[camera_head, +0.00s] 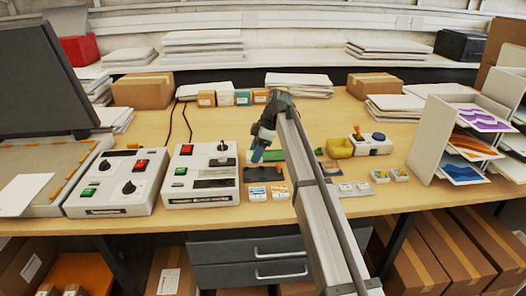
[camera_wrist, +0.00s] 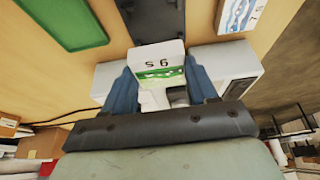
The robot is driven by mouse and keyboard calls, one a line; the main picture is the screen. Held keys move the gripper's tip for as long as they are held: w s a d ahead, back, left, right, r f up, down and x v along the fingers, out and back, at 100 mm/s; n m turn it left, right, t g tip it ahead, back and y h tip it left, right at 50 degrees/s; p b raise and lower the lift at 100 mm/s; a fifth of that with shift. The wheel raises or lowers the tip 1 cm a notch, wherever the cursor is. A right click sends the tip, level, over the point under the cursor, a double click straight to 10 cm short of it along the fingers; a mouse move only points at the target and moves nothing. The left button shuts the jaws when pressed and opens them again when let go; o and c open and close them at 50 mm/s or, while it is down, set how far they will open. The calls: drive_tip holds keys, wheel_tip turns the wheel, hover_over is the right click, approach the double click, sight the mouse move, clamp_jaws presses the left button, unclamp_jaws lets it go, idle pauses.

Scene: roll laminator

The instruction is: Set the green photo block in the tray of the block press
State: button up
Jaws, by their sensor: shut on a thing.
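My gripper (camera_wrist: 163,92) has its two blue fingers on either side of a pale block with a green picture and dark marks on its face, the green photo block (camera_wrist: 160,66), and is shut on it. In the head view my gripper (camera_head: 257,154) is over the bench near a green mat (camera_head: 270,156) and a dark tray (camera_head: 256,175); the block is not clear there. A small white device with a blue knob and orange lever (camera_head: 374,146) stands right of my arm. I cannot tell for certain which device is the block press.
Two white control boxes, one with knobs (camera_head: 120,182) and one with a lever (camera_head: 202,174), stand left. Photo blocks (camera_head: 257,193) lie near the front edge. A rack of pictures (camera_head: 468,135) stands far right.

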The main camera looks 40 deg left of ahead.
sight(252, 174)
drive_tip(key=shift+f, duration=2.95)
drive_tip(key=shift+f, duration=0.3)
drive_tip(key=o, duration=0.8)
drive_tip(key=shift+r, duration=0.15)
drive_tip(key=shift+r, duration=1.35)
drive_tip(key=shift+o, duration=0.4)
drive_tip(key=o, duration=0.5)
drive_tip(key=shift+c, duration=0.2)
